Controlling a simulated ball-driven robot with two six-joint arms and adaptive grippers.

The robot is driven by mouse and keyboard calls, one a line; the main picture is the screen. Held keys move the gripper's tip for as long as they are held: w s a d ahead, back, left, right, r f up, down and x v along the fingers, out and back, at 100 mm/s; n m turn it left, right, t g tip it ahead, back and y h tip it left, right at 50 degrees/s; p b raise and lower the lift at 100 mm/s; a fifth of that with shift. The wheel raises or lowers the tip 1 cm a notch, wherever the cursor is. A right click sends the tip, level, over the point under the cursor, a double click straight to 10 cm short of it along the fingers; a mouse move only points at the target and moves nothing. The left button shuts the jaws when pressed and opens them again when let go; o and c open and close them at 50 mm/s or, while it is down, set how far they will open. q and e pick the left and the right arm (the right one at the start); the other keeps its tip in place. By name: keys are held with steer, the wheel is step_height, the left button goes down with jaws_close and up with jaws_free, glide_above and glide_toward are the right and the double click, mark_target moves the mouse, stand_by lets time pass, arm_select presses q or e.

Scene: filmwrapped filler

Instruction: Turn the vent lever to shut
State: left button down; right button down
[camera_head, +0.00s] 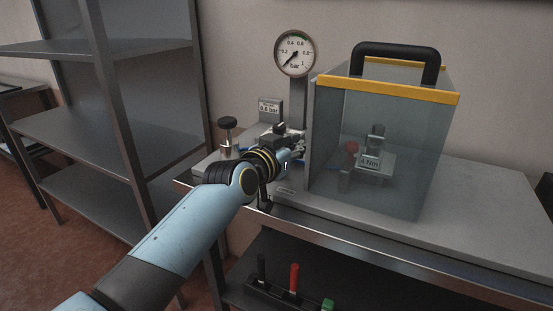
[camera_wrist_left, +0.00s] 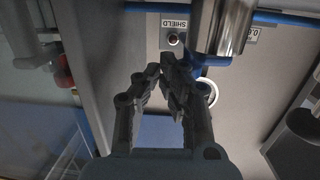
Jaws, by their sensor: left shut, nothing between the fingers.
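My left gripper (camera_wrist_left: 166,68) is shut and empty in the left wrist view, its fingertips close together beside a shiny metal cylinder (camera_wrist_left: 222,22). A blue part (camera_wrist_left: 196,70) shows behind the fingers, partly hidden. I cannot tell for sure which part is the vent lever, or how it is turned. In the head view the left gripper (camera_head: 284,155) is at the fittings left of the clear shield, its fingers hard to make out. A round gauge (camera_head: 295,53) stands above, its needle pointing lower left, near the low end. My right gripper is not in view.
The clear shield box (camera_head: 400,190) with yellow edges and a black handle (camera_head: 396,50) covers a red knob (camera_head: 352,147) and a fitting. The bench (camera_head: 480,205) is free at the right. A grey shelf (camera_head: 110,130) stands left.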

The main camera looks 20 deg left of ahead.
arm_select(q)
steer(key=shift+a, duration=0.1)
stand_by(0.5)
steer(key=s+a+r, duration=0.1)
steer(key=s, duration=1)
steer(key=shift+s+r, duration=0.35)
steer(key=shift+r, duration=0.05)
